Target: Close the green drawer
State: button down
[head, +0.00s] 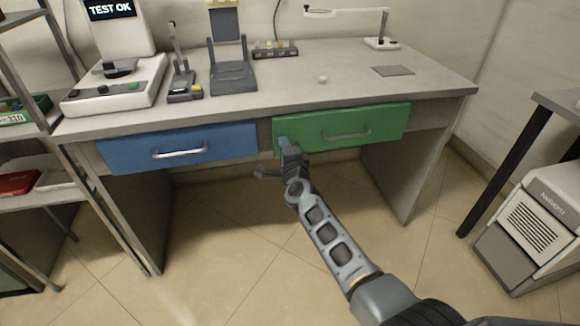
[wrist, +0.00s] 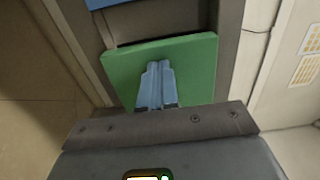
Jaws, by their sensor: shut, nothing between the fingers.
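The green drawer (head: 340,127) is at the right under the desk top, with a grey bar handle (head: 347,134) on its front. Its front stands a little proud of the desk frame. In the wrist view the green drawer front (wrist: 195,65) has a dark gap along its upper edge. My gripper (head: 284,141) is at the drawer front's lower left corner, left of the handle. In the wrist view my gripper's blue-grey fingers (wrist: 157,68) are together and empty, over the green face. I cannot tell whether the tips touch it.
A blue drawer (head: 178,148) with a handle is at the left and looks shut. The desk top (head: 300,85) carries several devices and a lamp (head: 382,42). A shelf rack (head: 25,140) stands left; a white cabinet (head: 530,225) stands right. The floor before the desk is clear.

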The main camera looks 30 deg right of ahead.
jog(key=x, duration=0.1)
jog(key=b+x, duration=0.1)
jog(key=x, duration=0.1)
jog(key=shift+r, duration=0.25)
jog(key=shift+s, duration=0.1)
